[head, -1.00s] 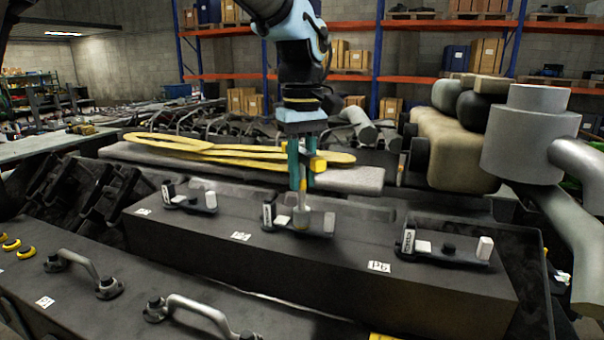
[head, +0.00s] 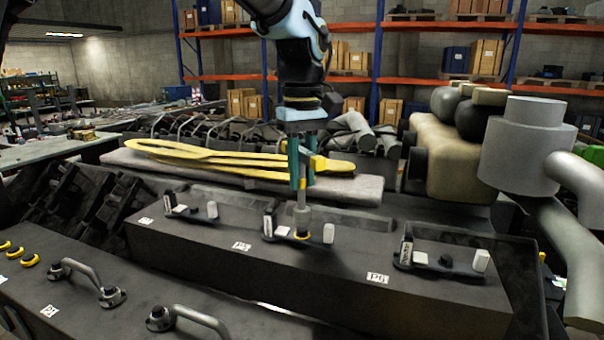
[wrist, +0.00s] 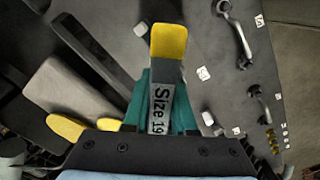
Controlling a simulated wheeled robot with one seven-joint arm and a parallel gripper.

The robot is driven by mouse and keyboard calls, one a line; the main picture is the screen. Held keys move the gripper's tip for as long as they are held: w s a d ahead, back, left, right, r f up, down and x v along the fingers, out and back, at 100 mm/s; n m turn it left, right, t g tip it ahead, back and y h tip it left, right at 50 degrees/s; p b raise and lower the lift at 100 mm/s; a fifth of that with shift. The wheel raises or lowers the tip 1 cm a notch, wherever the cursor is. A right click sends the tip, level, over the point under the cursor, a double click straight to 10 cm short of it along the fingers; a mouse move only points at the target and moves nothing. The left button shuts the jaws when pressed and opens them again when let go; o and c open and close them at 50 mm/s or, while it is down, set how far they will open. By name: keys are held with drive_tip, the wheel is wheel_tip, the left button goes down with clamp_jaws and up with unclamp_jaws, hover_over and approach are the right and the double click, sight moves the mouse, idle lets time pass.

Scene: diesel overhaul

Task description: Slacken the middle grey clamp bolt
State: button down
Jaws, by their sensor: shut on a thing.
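My gripper (head: 302,180) has teal fingers and is shut on an upright grey socket tool (head: 302,217) with yellow parts. In the wrist view the tool (wrist: 160,100) has a yellow end and a label reading "Size 19". The tool's lower end is down at the middle clamp (head: 272,232), on its right part beside a white block. The middle clamp bolt is hidden by the tool, so I cannot tell how fully it is seated. The left clamp (head: 188,211) and right clamp (head: 440,262) each show a dark bolt head.
The clamps sit on a long dark block (head: 320,275) with white labels. Grey handles (head: 85,280) stand in front. A yellow tool (head: 240,158) lies on a grey slab behind my gripper. Large grey pipes (head: 525,150) stand at the right.

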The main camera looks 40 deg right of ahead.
sight(302, 149)
drive_tip(key=shift+r, duration=0.4)
drive_tip(key=shift+r+p, duration=0.45)
drive_tip(key=shift+r, duration=2.6)
drive_tip(key=s+a+b, duration=0.2)
drive_tip(key=s+a, duration=0.1)
drive_tip(key=a, duration=0.3)
drive_tip(key=shift+s, duration=0.4)
